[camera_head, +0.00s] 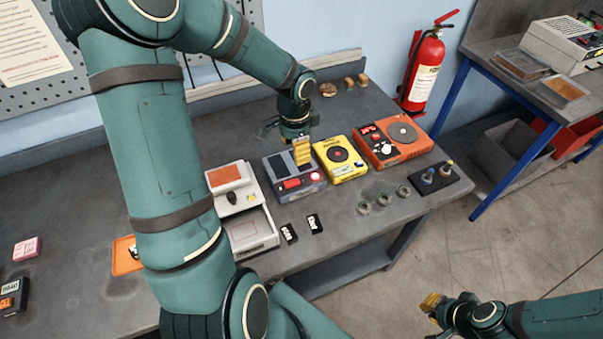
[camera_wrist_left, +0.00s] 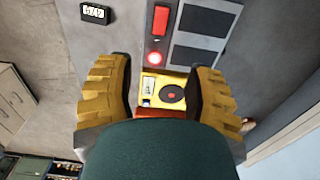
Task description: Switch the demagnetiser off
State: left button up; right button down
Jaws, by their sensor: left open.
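A grey device (camera_head: 290,185) with two dark pads stands mid-bench. It carries a red rocker switch (camera_head: 292,183) and a red lamp that looks lit; I take it for the demagnetiser, though no label is readable. In the left wrist view the switch (camera_wrist_left: 160,22) and glowing lamp (camera_wrist_left: 153,58) show near the top. My left gripper (camera_head: 302,152) is above the device's back right part, its yellow fingers partly hiding it. In the wrist view its fingers (camera_wrist_left: 158,90) are apart with nothing gripped. My right gripper (camera_head: 433,303) is at lower right, away from the bench.
A yellow device (camera_head: 345,172) and an orange one (camera_head: 385,155) stand right of the grey device. Two black tags (camera_head: 289,233), several rings (camera_head: 383,199) and a dark peg block (camera_head: 425,188) lie in front.

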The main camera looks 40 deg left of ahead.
aim_at(296, 182)
pick_arm(q)
notch_tip(296, 182, down, 13)
jog(key=shift+f+b, duration=0.1)
jog(key=shift+b, duration=0.75)
grip_shut()
